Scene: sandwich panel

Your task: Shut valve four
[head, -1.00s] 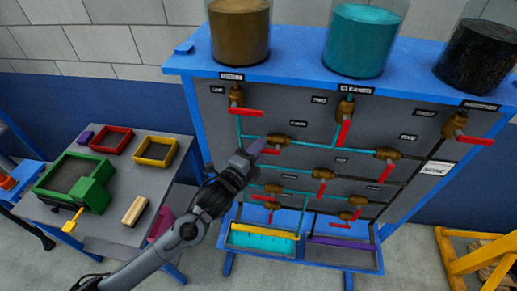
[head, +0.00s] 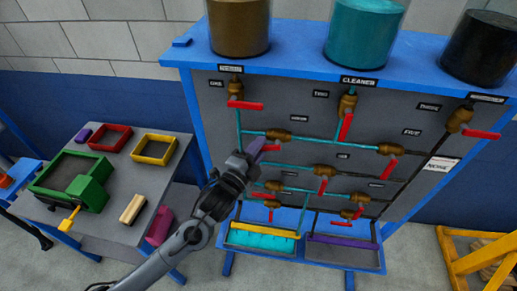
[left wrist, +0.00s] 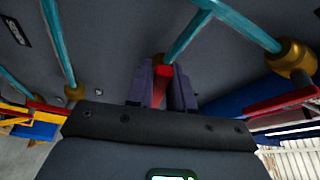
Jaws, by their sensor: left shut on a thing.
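Valve four is a brass valve (head: 279,135) on a teal pipe in the panel's middle left, under a small label (head: 299,118). Its red handle (head: 272,148) points sideways in the head view, partly hidden by my gripper. My left gripper (head: 259,147) reaches it from the lower left with its purple fingers. In the left wrist view, the fingers (left wrist: 161,88) are shut around the red handle (left wrist: 160,92), with a bit of brass behind it. My right gripper is not in view.
The panel (head: 225,115) carries several other brass valves with red handles close around my gripper. Tanks of brown, teal (head: 357,35) and black liquid stand on top. Two trays (head: 262,238) sit below. A grey table (head: 110,222) with coloured frames stands at left.

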